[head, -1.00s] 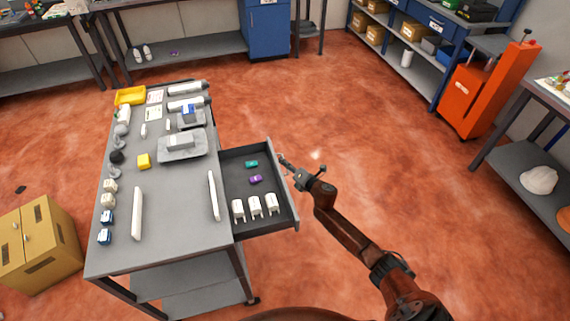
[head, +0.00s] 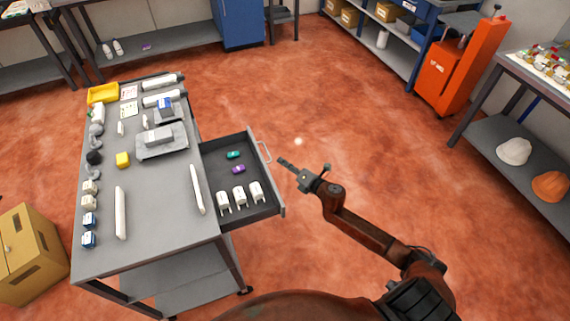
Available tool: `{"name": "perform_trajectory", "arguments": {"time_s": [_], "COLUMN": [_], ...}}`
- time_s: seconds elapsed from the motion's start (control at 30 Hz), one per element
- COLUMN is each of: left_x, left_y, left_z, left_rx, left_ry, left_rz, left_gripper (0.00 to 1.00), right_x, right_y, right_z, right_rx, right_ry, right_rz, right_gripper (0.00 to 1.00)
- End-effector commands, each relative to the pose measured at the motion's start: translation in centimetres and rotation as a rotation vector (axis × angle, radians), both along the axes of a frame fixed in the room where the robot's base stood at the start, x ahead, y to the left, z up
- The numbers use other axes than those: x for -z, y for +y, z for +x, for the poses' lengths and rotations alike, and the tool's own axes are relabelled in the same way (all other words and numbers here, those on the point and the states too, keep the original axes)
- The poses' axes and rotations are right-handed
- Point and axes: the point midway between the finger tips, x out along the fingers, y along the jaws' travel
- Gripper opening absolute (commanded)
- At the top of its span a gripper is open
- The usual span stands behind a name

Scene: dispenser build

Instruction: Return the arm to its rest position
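My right gripper (head: 291,167) is in the head view, off the right side of the open drawer, apart from its handle (head: 265,152). Its fingers look close together, but it is too small to tell if they are shut. I see nothing held in it. My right arm (head: 365,232) reaches up from the lower right over the floor. The drawer (head: 268,211) stands out from the right side of the grey workbench (head: 150,215). It holds a green piece (head: 233,154), a purple piece (head: 238,169) and three white parts (head: 239,196). My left gripper is not in view.
A cardboard box (head: 32,255) stands at the left. An orange lift (head: 455,75) stands at the upper right. The floor right of the drawer is clear.

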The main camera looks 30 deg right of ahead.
Motion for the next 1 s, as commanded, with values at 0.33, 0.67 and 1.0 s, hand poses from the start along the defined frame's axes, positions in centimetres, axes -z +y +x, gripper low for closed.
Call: {"name": "perform_trajectory", "arguments": {"time_s": [0.33,0.67,1.0], "left_x": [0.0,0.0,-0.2], "left_y": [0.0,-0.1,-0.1], "left_z": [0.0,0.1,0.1], "left_rx": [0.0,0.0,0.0], "left_ry": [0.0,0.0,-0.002], "left_rz": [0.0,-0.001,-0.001], "left_gripper": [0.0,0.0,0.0], "right_x": [0.0,4.6,25.2], "right_y": [0.0,-1.9,-8.0], "right_z": [0.0,-1.2,-11.5], "right_rx": [0.001,0.074,0.457], "right_ry": [0.001,0.08,0.41], "right_rz": [0.0,0.091,0.517], "right_gripper": [0.15,0.15,0.15]}}
